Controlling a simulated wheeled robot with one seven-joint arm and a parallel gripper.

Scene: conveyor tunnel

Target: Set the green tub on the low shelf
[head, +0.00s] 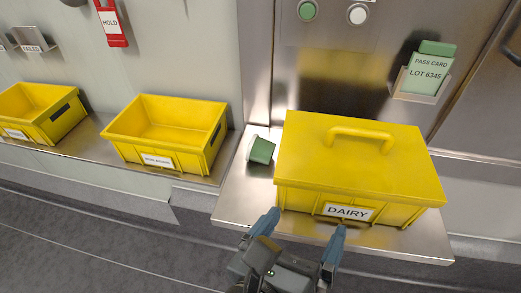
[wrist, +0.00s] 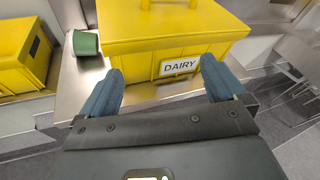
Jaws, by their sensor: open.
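A small green tub (head: 262,150) with a pale end lies tilted or on its side on the steel ledge (head: 235,205), just left of the lidded yellow DAIRY bin (head: 350,165). The tub also shows in the wrist view (wrist: 86,43), at the upper left beside the bin. My gripper (head: 306,228) is open and empty, its blue fingers spread in front of the DAIRY bin's label. The tub is outside the fingers, behind and left of them. I cannot tell which surface is the low shelf.
Two open yellow bins (head: 165,133) (head: 40,112) stand on a steel ledge at the left. A green pass card (head: 430,72) sits in a wall holder, and a red HOLD tag (head: 111,24) hangs at the upper left. The grey floor in front looks clear.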

